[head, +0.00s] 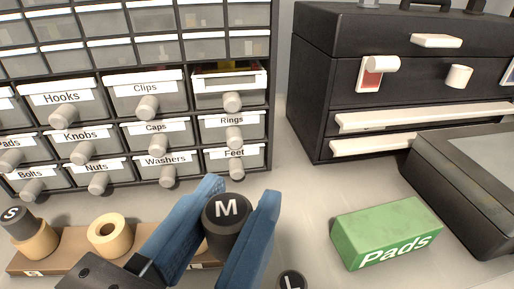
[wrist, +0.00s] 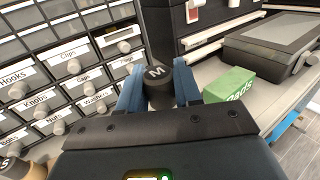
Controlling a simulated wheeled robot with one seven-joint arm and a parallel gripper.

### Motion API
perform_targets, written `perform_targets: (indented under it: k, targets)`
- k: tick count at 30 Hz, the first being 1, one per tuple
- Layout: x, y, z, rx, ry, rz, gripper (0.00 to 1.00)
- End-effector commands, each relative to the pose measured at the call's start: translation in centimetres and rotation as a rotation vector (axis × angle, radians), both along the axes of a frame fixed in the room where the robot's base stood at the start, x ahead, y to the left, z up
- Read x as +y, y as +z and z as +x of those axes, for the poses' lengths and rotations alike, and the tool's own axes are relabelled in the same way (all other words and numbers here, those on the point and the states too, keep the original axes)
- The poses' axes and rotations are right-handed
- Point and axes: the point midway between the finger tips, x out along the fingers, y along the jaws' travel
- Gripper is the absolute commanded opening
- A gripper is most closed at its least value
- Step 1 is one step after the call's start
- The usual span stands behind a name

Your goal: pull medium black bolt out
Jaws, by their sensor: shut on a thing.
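The medium black bolt (head: 227,222) has a round head marked M. My gripper (head: 226,224) has its two blue fingers shut on it, one on each side. In the wrist view the bolt (wrist: 157,80) stands between the fingers, head up. The bolt's lower end is hidden, so I cannot tell whether it is still in the wooden holder (head: 65,262). A black bolt marked S (head: 18,222) sits in a wooden ring at the holder's left. A black bolt marked L (head: 290,281) shows at the bottom edge. An empty wooden ring (head: 108,231) is between S and M.
A labelled drawer cabinet (head: 274,100) stands behind, with one unlabelled drawer (head: 230,85) pulled partly out. A green Pads box (head: 385,230) lies to the right. A black toolbox (head: 310,90) and a dark case (head: 465,190) are further right. Bare grey surface (head: 300,190) lies between.

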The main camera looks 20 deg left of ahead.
Motion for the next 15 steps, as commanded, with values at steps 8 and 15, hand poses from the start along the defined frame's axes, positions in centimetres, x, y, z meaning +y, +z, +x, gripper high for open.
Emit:
perform_targets:
  k: [8,15]
  targets:
    - [-0.19,0.36,-0.29,-0.006,0.004,0.003,0.0]
    - [-0.08,0.66,-0.46,-0.011,0.009,0.004,0.0]
